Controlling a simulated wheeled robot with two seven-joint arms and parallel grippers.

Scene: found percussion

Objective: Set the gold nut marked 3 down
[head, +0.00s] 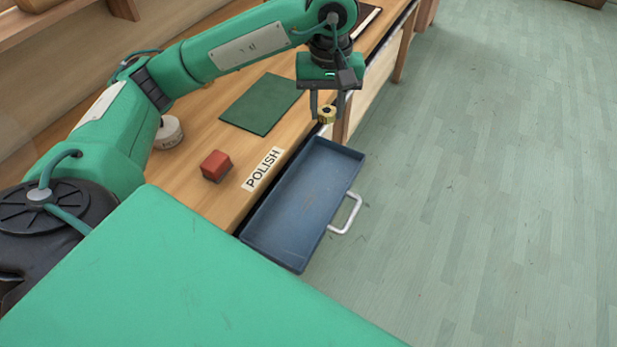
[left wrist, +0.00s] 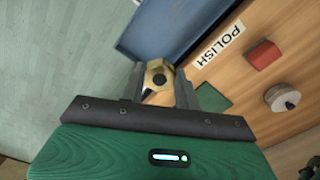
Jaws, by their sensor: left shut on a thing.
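The gold nut (head: 326,114) is held in my left gripper (head: 326,107), in the air near the far end of the open blue drawer (head: 297,205). In the left wrist view the nut (left wrist: 150,72) sits between the two fingers of the left gripper (left wrist: 160,80), with its dark hole toward the camera. No number can be read on it. The drawer also shows in the left wrist view (left wrist: 165,30), beyond the nut. My right gripper is in neither view.
The drawer is empty, with a pale handle (head: 347,214). On the wooden bench beside it are a POLISH label (head: 262,169), a red block (head: 215,166), a dark green mat (head: 262,104) and a round whitish object (head: 168,132). Open floor (head: 480,180) lies to the right.

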